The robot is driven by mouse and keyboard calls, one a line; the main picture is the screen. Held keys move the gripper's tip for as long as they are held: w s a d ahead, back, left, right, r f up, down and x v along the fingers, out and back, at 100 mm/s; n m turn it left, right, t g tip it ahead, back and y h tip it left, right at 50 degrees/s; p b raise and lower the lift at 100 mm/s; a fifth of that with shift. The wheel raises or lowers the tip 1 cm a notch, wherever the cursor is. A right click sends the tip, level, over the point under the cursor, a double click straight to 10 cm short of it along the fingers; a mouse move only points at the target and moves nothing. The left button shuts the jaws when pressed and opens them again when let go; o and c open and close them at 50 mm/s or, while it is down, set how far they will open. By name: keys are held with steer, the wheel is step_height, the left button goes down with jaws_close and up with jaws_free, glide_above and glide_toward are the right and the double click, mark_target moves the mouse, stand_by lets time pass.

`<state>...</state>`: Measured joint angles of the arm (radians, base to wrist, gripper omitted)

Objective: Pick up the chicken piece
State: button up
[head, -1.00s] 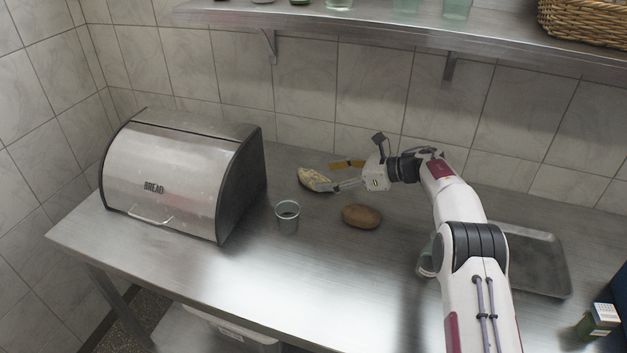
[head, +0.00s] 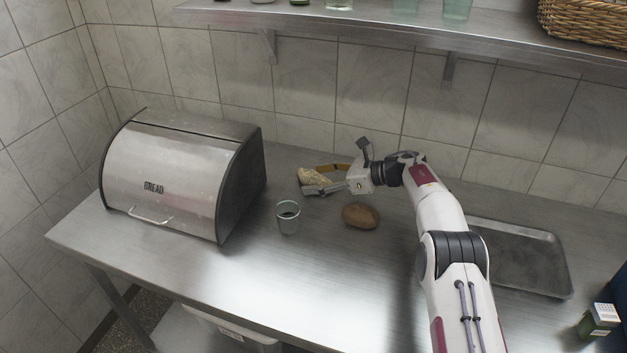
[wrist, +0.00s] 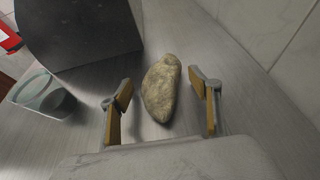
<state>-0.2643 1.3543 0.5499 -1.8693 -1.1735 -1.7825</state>
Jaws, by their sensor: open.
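The chicken piece (wrist: 161,89) is a pale, mottled, elongated lump lying on the steel counter. In the head view the chicken piece (head: 312,176) is near the back of the counter, right of the bread box, partly hidden by my gripper. My gripper (head: 307,190) is low over the counter, its fingers reaching leftward to it. In the wrist view my gripper (wrist: 165,104) is open, with one finger on each side of the chicken's near end. Clear gaps show between the chicken and both fingers.
A metal bread box (head: 180,175) stands to the left. A glass (head: 288,217) stands in front of the chicken, with a brown potato-like item (head: 360,216) to its right. A grey tray (head: 530,262) lies at right. A shelf (head: 400,35) runs above the counter.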

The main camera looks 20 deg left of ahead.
mark_target(318, 176)
steer(key=c, duration=1.4)
steer(key=shift+c, duration=0.2)
steer(key=shift+r, duration=0.2)
steer(key=shift+c, duration=0.7)
steer(key=shift+r, duration=4.85)
